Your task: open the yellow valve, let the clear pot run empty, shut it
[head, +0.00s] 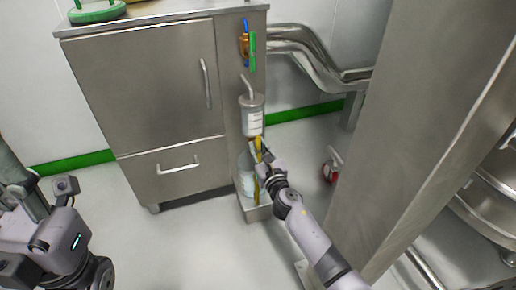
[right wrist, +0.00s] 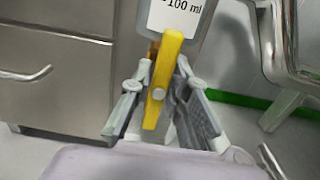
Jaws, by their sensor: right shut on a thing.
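The clear pot (head: 252,121) with a grey lid and a white label hangs at the side of the steel cabinet. In the right wrist view its lower end (right wrist: 197,48) shows the label "100 ml". I cannot tell its liquid level. The yellow valve handle (head: 258,146) is below the pot; in the right wrist view the handle (right wrist: 163,80) stands nearly upright, slightly tilted. My right gripper (head: 264,160) is shut on it, with a finger on each side (right wrist: 160,108). A clear vessel (head: 247,182) stands below, partly hidden by my gripper. My left gripper's fingers are out of view.
The steel cabinet (head: 145,95) stands left of the pot. A low steel tray (head: 259,213) is under the clear vessel. A large steel column (head: 415,120) rises close to the right of my right arm. Steel pipes (head: 310,50) run behind. Floor is clear in front.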

